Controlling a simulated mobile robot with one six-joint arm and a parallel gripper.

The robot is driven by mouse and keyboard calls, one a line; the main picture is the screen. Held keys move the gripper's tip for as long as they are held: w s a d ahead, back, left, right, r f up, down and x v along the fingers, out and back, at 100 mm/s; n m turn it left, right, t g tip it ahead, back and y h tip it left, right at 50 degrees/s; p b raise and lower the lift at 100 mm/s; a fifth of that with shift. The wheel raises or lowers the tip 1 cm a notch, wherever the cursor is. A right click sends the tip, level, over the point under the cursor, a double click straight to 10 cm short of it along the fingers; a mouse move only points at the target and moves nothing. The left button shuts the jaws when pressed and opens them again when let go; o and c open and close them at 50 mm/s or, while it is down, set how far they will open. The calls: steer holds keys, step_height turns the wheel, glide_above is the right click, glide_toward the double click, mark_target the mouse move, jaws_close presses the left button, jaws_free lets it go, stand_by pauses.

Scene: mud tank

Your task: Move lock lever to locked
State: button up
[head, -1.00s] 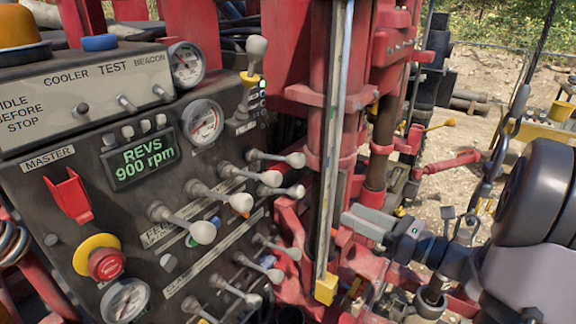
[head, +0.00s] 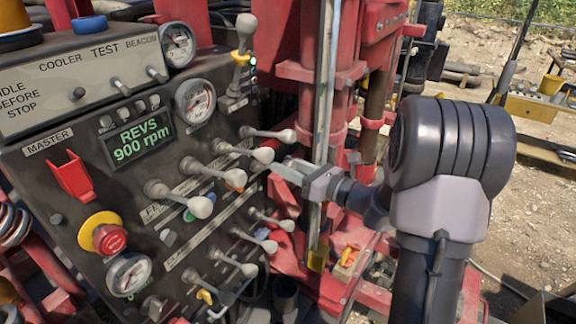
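A control panel (head: 75,215) fills the left of the head view, with several white-knobbed levers. A separate upright lever with a white knob and a yellow collar (head: 243,55) stands at its upper right edge. The label below it is too small to read, so I cannot tell for sure which lever is the lock lever. My gripper (head: 280,170) points left at the panel, just right of the upper lever row, near a white knob (head: 263,155). It appears to hold nothing. I cannot make out a gap between its fingers or whether it touches a lever.
A red mast (head: 298,105) with a pale vertical rail (head: 326,80) stands just behind my gripper. A lower row of levers (head: 268,246) lies beneath. A red emergency button (head: 109,238) and a red switch guard (head: 75,179) are at left.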

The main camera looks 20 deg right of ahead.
jaws_close()
stand_by(1.4)
